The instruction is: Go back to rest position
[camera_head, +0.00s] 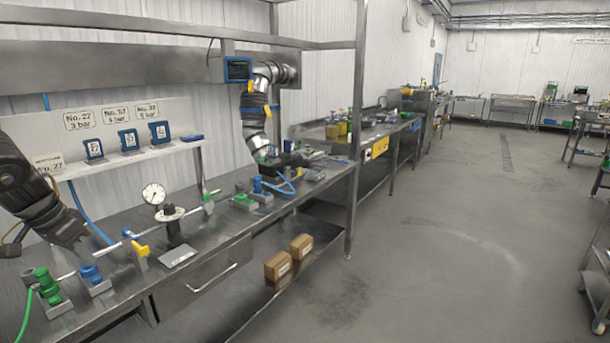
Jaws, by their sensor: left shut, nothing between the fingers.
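My left arm comes in from the left edge. My left gripper (78,240) is dark grey, points down over the left part of the metal workbench (215,245), and is shut with nothing in it. Just below and in front of it are a blue fitting (91,274) and a green fitting (45,282). I cannot tell how far the fingertips are above the bench and pipe. My right gripper is not in view.
A jointed robot arm (255,105) hangs at the bench's far end. Two cardboard boxes (279,265) sit on the lower shelf. Floor at right is open.

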